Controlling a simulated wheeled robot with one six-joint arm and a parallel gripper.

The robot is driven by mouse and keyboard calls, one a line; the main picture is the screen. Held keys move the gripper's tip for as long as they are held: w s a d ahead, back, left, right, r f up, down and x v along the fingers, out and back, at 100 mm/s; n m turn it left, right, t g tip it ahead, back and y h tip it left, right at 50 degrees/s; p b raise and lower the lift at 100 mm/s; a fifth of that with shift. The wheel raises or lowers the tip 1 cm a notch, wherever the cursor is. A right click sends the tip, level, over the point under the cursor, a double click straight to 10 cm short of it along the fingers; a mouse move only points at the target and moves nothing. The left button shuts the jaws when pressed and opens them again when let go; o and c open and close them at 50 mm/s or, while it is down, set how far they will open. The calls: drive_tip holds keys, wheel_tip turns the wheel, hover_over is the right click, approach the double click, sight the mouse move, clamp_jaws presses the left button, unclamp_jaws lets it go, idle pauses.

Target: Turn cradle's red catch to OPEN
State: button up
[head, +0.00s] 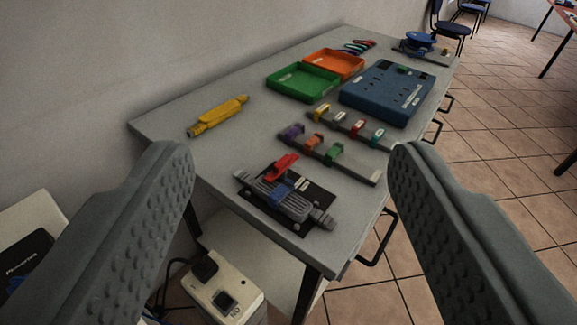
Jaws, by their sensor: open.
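The cradle (308,221) is a black base plate with a grey ribbed body and a small blue part, lying near the table's front corner. Its red catch (282,165) stands at the cradle's far left side, tilted up to the right. A small white label sits on the plate, too small to read. My gripper (290,150) is open and empty. Its two grey, studded fingers frame the cradle in the picture and are nearer to me than the table. They touch nothing that I can see.
Behind the cradle lie two grey rails (357,172) with coloured clips. Beyond are a green tray (304,97), an orange tray (361,66) and a blue box (358,102). A yellow tool (217,117) lies at left. Table handles stick out at right. A white device (222,292) stands below.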

drive_tip(key=w+f+n+g, duration=0.2)
drive_tip(key=w+n+g, duration=0.35)
drive_tip(key=w, duration=0.95)
drive_tip(key=n+g, duration=0.5)
drive_tip(key=g, duration=0.6)
hover_over(283, 160)
wheel_tip(283, 160, down, 6)
wheel_tip(283, 160, down, 18)
drive_tip(key=shift+r, duration=0.1)
drive_tip(key=c, duration=1)
drive_tip(key=shift+m, duration=0.25)
